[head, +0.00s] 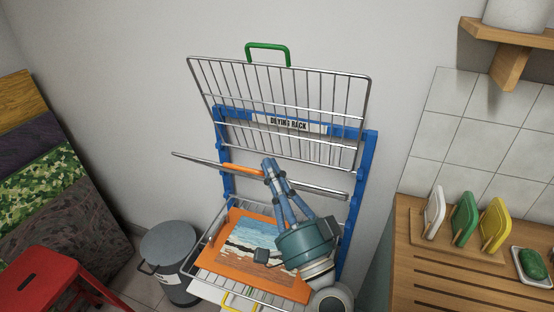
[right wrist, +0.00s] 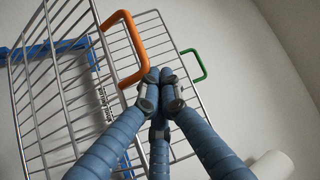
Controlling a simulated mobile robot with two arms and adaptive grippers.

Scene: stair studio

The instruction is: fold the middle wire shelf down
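The blue-framed drying rack (head: 368,170) stands against the wall. Its middle wire shelf (head: 318,188) shows almost edge-on in the head view, as a thin band sticking out from the frame. Its orange handle (head: 240,169) is on the near edge; the handle also shows in the right wrist view (right wrist: 131,32). My right gripper (head: 268,166) is at the right end of this handle. Its fingers are drawn together, with the tips (right wrist: 160,82) right beside the handle's lower end. I cannot tell whether they touch it. My left gripper is not in view.
The upper wire shelf (head: 222,82), with a green handle (head: 267,46), stands folded up. The lower shelf (head: 192,272) holds an orange-bordered painting (head: 215,262). A grey bin (head: 168,242) and red stool (head: 45,262) are left; a wooden counter (head: 425,270) is right.

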